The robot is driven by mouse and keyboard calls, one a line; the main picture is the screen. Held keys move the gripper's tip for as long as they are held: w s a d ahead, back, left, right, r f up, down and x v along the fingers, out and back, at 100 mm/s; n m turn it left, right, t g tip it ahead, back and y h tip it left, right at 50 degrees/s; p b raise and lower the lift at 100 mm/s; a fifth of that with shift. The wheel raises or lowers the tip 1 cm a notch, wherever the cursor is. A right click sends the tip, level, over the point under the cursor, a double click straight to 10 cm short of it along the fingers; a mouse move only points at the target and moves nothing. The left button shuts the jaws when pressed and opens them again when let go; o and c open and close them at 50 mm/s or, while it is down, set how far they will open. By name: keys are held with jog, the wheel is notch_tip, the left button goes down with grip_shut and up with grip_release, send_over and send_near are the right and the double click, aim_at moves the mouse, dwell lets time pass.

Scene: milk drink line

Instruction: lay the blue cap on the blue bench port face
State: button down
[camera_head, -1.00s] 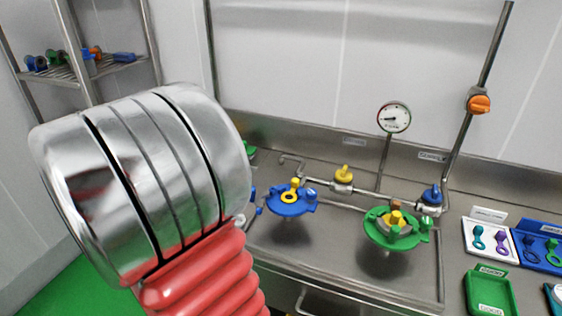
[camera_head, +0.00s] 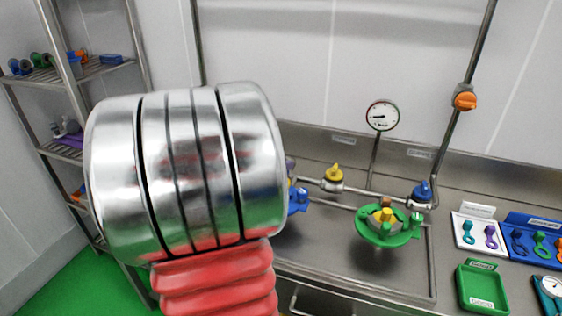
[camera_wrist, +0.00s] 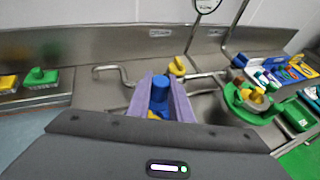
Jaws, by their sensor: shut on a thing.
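In the wrist view, the blue cap (camera_wrist: 160,87) is between the two purple fingers of my gripper (camera_wrist: 161,92), which is shut on it. The grip is over the sink area, in front of the yellow-handled valve (camera_wrist: 177,67). A little yellow and blue shows below the cap; I cannot tell whether the cap touches anything there. In the head view, the blue bench port (camera_head: 299,201) is mostly hidden behind my arm, with only its right part showing. The gripper and cap are also mostly hidden there.
The green port (camera_head: 385,225) stands right of the blue one; it also shows in the wrist view (camera_wrist: 250,100). A blue-handled valve (camera_head: 421,193) and gauge (camera_head: 382,115) stand behind. A green tray (camera_head: 483,288) and a white tray (camera_head: 463,247) lie at right.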

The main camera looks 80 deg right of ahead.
jog(key=shift+f, duration=0.1)
dwell(0.3)
jog(key=shift+f, duration=4.4)
